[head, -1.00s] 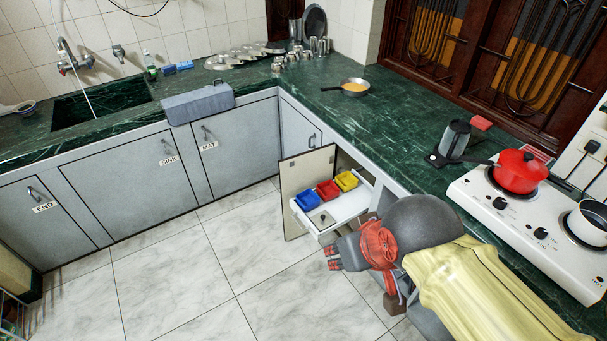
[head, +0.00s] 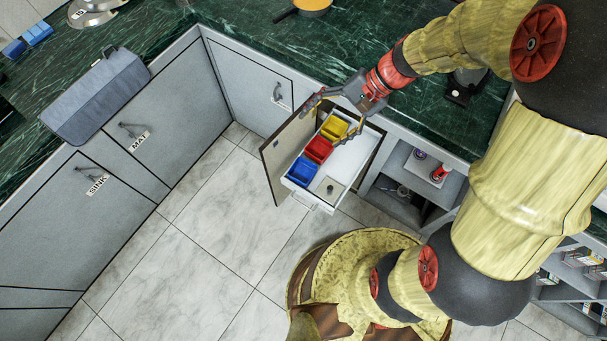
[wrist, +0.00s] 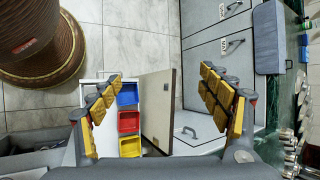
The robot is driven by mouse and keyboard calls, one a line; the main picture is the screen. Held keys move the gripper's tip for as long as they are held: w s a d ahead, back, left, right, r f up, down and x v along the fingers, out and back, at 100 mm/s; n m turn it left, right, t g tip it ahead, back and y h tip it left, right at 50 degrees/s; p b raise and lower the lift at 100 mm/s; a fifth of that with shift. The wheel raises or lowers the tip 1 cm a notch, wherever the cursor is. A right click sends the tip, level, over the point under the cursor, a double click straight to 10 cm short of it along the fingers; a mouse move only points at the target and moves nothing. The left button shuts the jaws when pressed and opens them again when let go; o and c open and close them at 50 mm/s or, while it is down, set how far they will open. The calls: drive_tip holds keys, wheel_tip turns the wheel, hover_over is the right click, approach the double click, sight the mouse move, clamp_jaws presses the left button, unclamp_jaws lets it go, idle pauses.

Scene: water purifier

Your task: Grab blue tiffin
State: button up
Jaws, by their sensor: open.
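The blue tiffin (head: 302,171) is an open-topped box in the pulled-out white drawer (head: 352,160). It is the nearest to the drawer's front in a row with a red box (head: 318,149) and a yellow box (head: 335,127). In the wrist view the blue tiffin (wrist: 127,94) lies beyond the red and yellow boxes, between the finger lines. My gripper (head: 340,113) is open and empty above the drawer's inner end, near the yellow box. In the wrist view its fingers (wrist: 165,98) are spread wide, and the boxes lie nearer the left finger.
An open cabinet door (head: 280,155) stands just left of the drawer. The green counter (head: 240,35) runs behind it, with a pan (head: 310,8) on it. Open shelves (head: 405,185) are on the right. The tiled floor (head: 195,260) at front left is clear.

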drive_tip(key=w+a+f+m+t+y, duration=0.1)
drive_tip(key=w+f+m+y, duration=0.25)
drive_tip(key=f, duration=0.55)
drive_tip(key=w+a+f+m+t+y, duration=0.15)
drive_tip(key=w+f+m, duration=0.35)
drive_tip(key=f, duration=0.5)
drive_tip(key=m+t+h, duration=0.2)
drive_tip(key=m+t, duration=0.4)
drive_tip(key=m, duration=0.4)
approach(294, 167)
drive_tip(key=shift+s+d+r+p, duration=0.1)
drive_tip(key=shift+s+d+p, duration=0.25)
drive_tip(key=shift+s+d, duration=0.65)
drive_tip(key=shift+b+x, duration=0.3)
drive_tip(key=shift+x, duration=0.8)
drive_tip(key=shift+r+b+x, duration=0.2)
drive_tip(key=shift+b+x, duration=0.3)
drive_tip(key=shift+x, duration=0.9)
drive_tip(key=shift+r+b+x, duration=0.2)
drive_tip(key=shift+b+x, duration=0.25)
drive_tip(key=shift+x, duration=0.9)
drive_tip(key=shift+w+a, duration=0.1)
drive_tip(key=shift+w, duration=0.1)
drive_tip(key=shift+c, duration=0.7)
drive_tip(key=c, duration=0.7)
